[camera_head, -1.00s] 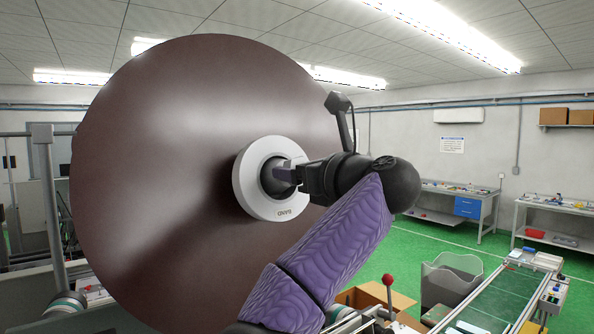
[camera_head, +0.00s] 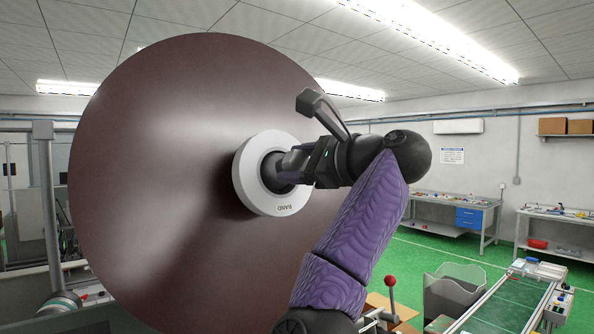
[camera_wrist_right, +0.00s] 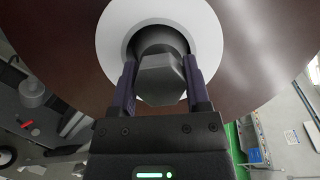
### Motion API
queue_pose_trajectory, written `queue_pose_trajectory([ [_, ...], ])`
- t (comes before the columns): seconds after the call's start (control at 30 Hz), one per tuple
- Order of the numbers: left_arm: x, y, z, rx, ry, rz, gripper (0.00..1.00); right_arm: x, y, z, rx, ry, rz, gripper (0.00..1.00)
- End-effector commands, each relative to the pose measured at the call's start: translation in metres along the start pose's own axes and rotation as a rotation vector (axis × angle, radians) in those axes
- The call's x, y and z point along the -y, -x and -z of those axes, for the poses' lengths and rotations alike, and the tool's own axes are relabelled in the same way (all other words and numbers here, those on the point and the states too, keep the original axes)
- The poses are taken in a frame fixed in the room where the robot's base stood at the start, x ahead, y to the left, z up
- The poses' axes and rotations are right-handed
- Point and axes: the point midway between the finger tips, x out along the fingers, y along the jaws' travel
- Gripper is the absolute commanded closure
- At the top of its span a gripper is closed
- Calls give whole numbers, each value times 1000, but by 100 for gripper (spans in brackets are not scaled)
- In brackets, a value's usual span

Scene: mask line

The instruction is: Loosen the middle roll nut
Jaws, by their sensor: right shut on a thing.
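The middle roll is a large dark brown disc (camera_head: 160,160) with a white ring-shaped hub (camera_head: 247,185) at its centre. The dark grey nut (camera_wrist_right: 162,78) sits inside the hub's opening in the right wrist view. My right gripper (camera_head: 283,168) reaches in from the right and its fingers are at the hub opening. In the right wrist view its two fingers (camera_wrist_right: 160,88) lie on either side of the nut and are shut on it. In the head view the gripper mostly hides the nut. My left gripper is not in view.
A lever with a red knob (camera_head: 390,281) stands below my right arm, near a cardboard box (camera_head: 405,312). A grey bin (camera_head: 452,288) and a green conveyor (camera_head: 505,300) are at lower right. Workbenches (camera_head: 455,205) line the far wall.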

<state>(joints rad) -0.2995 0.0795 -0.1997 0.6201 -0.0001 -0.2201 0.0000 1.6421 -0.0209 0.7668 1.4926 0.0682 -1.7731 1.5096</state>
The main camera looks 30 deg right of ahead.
Motion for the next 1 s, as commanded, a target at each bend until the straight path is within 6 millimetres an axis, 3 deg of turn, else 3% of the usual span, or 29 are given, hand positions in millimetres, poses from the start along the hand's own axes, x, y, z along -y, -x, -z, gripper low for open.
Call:
queue_pose_trajectory([
  [1.0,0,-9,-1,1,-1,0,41,-1,0,1,-2,936,-231,98],
])
